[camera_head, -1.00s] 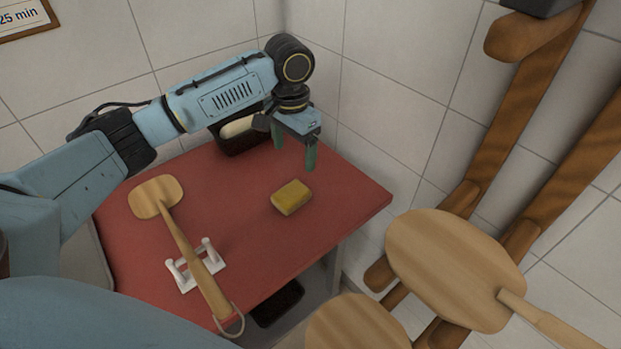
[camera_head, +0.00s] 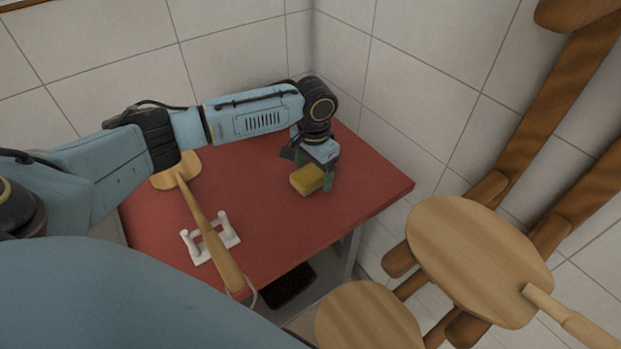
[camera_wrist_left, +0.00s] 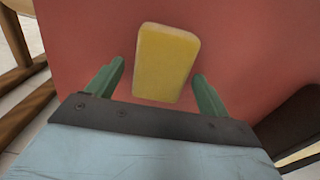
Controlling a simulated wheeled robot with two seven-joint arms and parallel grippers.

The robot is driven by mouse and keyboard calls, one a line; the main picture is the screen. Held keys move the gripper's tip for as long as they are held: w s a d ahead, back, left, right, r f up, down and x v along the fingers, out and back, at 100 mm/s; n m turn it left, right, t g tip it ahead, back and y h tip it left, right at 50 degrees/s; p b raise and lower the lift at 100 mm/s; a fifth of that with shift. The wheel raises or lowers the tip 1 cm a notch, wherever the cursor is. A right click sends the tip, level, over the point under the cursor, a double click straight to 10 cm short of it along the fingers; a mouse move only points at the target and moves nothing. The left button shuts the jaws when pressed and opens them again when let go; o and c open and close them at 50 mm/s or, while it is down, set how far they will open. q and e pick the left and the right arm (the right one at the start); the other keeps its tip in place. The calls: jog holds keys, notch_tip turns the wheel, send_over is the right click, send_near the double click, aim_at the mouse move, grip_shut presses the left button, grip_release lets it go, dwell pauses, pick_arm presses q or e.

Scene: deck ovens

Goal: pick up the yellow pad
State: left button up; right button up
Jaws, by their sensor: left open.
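The yellow pad (camera_head: 306,179) lies on the red table top (camera_head: 270,225), near its back right part. In the left wrist view the pad (camera_wrist_left: 166,62) sits between and slightly beyond the two green fingers. My left gripper (camera_head: 316,184) is open and low over the pad, with its fingers on either side of it. The left wrist view shows the open left gripper (camera_wrist_left: 158,90) with a gap between each finger and the pad. My right gripper is not in view.
A wooden paddle (camera_head: 208,225) rests on a white stand (camera_head: 229,230) at the left of the table. Wooden peels (camera_head: 478,255) hang on a rack to the right. Tiled walls (camera_head: 430,70) close off the back. The table is clear in front of the pad.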

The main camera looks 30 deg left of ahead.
aim_at(314, 171)
pick_arm(q)
jog(key=shift+f, duration=0.25)
jog(key=shift+c, duration=0.8)
jog(key=c, duration=0.9)
notch_tip(314, 171, up, 10)
jog(key=shift+p, duration=0.8)
